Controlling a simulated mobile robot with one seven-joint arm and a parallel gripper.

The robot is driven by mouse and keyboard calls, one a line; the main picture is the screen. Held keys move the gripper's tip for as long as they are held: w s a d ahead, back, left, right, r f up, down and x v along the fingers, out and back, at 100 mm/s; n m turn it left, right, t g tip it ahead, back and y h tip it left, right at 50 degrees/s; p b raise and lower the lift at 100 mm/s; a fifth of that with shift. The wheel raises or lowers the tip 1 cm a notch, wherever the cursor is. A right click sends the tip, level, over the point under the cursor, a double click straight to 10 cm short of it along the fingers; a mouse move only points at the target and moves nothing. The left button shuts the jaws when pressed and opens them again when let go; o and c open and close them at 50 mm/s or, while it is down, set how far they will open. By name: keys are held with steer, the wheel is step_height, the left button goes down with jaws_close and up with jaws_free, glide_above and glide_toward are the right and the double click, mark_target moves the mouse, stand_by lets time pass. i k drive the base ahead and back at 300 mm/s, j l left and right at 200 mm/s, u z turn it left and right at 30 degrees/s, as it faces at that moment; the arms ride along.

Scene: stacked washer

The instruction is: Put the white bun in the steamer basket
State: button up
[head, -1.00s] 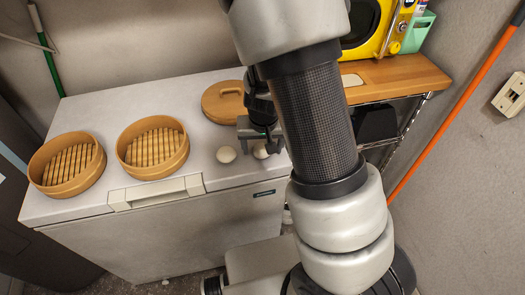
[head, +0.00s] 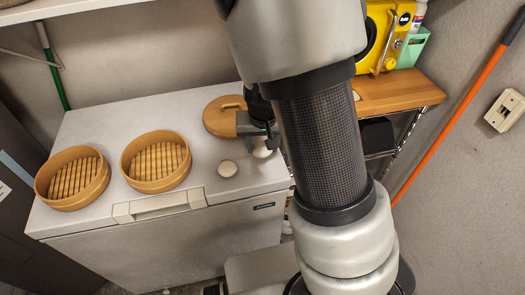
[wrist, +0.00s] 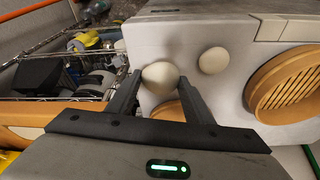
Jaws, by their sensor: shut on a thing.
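My gripper (head: 258,137) is shut on a white bun (head: 262,149) near the right end of the white chest top. In the wrist view my gripper (wrist: 161,88) has this bun (wrist: 160,76) between its fingertips. A second white bun (head: 228,168) rests on the chest top just to the left; it also shows in the wrist view (wrist: 213,60). Two round, open steamer baskets with slatted bottoms stand farther left, a nearer one (head: 181,180) and a far-left one (head: 72,203). Both look empty. I cannot tell whether the held bun is off the surface.
A round wooden lid (head: 216,117) lies behind my gripper. The chest (head: 100,130) has a front handle (head: 158,206). To the right is a wooden shelf (head: 400,92) with a yellow device (head: 384,38).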

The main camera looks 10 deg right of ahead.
mark_target(83, 179)
steer(key=j+u, duration=0.6)
steer(key=u, duration=0.15)
steer(key=j+u, duration=0.35)
